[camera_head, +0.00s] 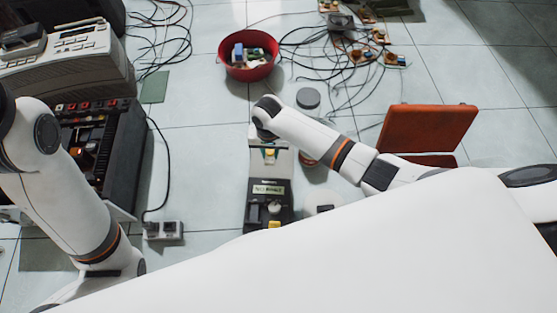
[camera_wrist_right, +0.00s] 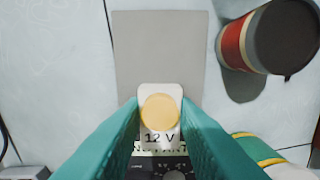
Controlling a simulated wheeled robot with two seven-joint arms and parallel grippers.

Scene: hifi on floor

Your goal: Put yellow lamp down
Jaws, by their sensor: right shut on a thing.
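In the right wrist view, the yellow lamp (camera_wrist_right: 160,110) has a round yellow cap on a pale body marked "12 V". The teal fingers of my right gripper (camera_wrist_right: 160,118) are shut on it from both sides. In the head view, the lamp (camera_head: 270,154) shows as a small yellow spot below my right wrist. The lamp is over a black and grey device (camera_head: 284,212) with a label. I cannot tell whether its underside touches anything. My left arm comes in from the left, but its gripper is not visible.
A grey flat plate (camera_wrist_right: 160,45) lies beyond the lamp. A red and dark can (camera_wrist_right: 233,45) stands close by at right. A red bowl (camera_head: 232,68), an open orange case (camera_head: 428,128), black equipment (camera_head: 93,150) and loose cables surround the work area. Tiled floor is free left of the device.

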